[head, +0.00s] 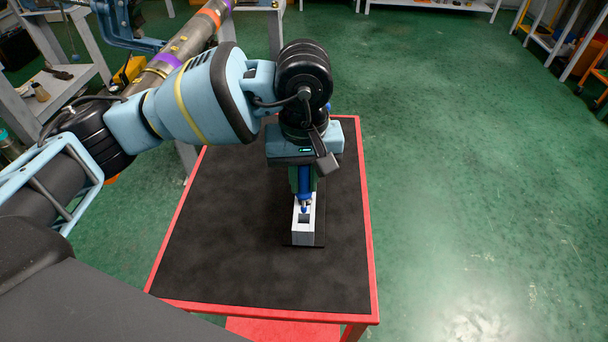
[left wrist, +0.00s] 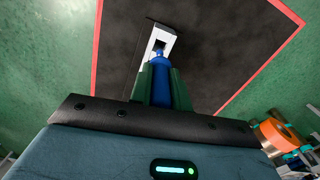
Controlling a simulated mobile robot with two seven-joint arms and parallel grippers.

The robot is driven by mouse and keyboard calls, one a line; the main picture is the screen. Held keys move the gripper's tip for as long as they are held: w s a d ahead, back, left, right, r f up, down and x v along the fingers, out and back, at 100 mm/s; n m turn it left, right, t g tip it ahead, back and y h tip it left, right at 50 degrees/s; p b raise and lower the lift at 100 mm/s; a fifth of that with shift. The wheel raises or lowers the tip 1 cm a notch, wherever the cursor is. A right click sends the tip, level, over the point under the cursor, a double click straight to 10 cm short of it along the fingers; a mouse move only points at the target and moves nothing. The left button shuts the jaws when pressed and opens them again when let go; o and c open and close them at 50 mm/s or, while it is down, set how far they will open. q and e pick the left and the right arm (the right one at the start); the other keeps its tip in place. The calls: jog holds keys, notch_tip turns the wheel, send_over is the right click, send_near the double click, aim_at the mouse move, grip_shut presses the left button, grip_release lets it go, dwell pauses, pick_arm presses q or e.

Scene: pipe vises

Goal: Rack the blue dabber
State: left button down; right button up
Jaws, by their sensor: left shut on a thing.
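The blue dabber (head: 304,184) is held in my left gripper (head: 304,190), tip down, just above the light grey rack (head: 303,236). The rack is a narrow block with square openings in its top, standing on the black-topped table (head: 235,230). In the left wrist view the dabber (left wrist: 159,72) sits between the green fingers of the gripper (left wrist: 163,82), and its tip points at a dark opening of the rack (left wrist: 148,80). I cannot tell whether the tip has entered the opening. My right gripper is in neither view.
The table has a red rim (head: 370,230) and its top is bare around the rack. A long pipe (head: 185,48) lies across grey stands at the upper left. Shelving (head: 575,45) stands at the far right. The green floor (head: 480,180) to the right is clear.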

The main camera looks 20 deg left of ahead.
aim_at(304, 207)
pick_arm(q)
jog(key=shift+f, duration=0.1)
jog(key=shift+f+b, duration=0.4)
jog(key=shift+f, duration=0.15)
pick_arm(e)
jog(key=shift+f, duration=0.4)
pick_arm(q)
jog(key=shift+f, duration=0.15)
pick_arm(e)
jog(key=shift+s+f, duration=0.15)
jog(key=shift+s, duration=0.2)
pick_arm(q)
jog(key=shift+f, duration=0.35)
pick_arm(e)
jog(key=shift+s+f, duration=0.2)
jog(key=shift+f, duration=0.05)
pick_arm(q)
jog(key=shift+f+b, duration=0.3)
jog(key=shift+b, duration=0.1)
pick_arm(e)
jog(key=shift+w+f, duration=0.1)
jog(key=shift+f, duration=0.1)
pick_arm(q)
jog(key=shift+f+b, duration=0.3)
jog(key=shift+f, duration=0.25)
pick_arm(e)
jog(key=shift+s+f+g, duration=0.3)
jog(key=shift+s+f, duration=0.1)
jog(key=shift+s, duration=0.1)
